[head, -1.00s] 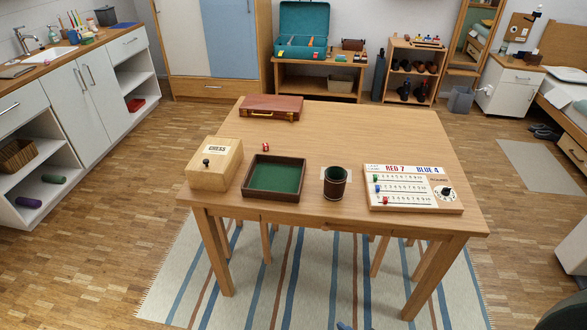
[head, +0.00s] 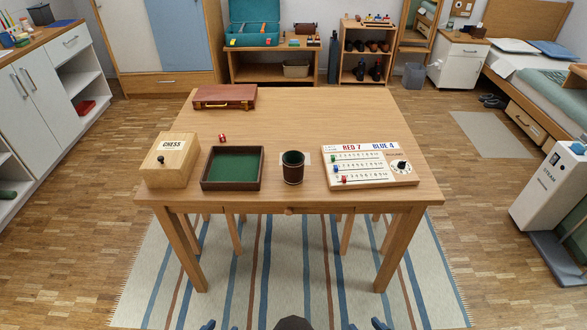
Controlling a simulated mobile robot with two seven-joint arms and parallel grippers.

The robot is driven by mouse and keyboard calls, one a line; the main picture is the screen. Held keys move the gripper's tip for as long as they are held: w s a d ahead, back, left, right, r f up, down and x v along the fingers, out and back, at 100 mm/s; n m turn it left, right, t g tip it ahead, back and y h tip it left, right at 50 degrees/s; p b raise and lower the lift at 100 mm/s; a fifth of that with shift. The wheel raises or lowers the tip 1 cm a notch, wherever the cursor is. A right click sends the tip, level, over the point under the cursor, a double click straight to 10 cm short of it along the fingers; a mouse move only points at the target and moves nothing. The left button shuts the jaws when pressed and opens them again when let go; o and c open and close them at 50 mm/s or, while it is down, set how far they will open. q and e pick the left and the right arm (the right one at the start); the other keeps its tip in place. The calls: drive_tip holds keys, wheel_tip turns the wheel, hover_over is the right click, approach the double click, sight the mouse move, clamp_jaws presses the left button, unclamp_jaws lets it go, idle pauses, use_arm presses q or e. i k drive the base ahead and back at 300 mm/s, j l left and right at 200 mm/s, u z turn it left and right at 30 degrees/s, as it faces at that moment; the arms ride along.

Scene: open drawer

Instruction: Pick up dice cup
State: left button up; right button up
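The dice cup (head: 292,170) is a dark brown cup with a green inside and a lighter band near its base. It stands upright on the table (head: 300,110), near the front edge, on or just in front of a small pale square. My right gripper (head: 366,325) and my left gripper (head: 221,326) show only as small bluish tips at the bottom edge of the head view. Both are well apart from the cup, below the table front in the picture. Too little of them shows to tell open from shut.
A green-lined tray (head: 232,184) is left of the cup, a scoreboard (head: 370,165) right. A chess box (head: 170,160), red dice (head: 222,138) and a brown case (head: 224,97) are farther left. A small knob (head: 289,211) is on the table front. The table's back right is clear.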

sight(292, 160)
drive_tip(key=i+l, duration=0.15)
drive_tip(key=l, duration=0.25)
drive_tip(key=i+l, duration=0.15)
drive_tip(key=l, duration=0.25)
drive_tip(key=i+l+u, duration=0.1)
drive_tip(key=l, duration=0.3)
drive_tip(key=i+l, duration=0.2)
drive_tip(key=l, duration=0.2)
drive_tip(key=i+l, duration=0.15)
drive_tip(key=l, duration=0.3)
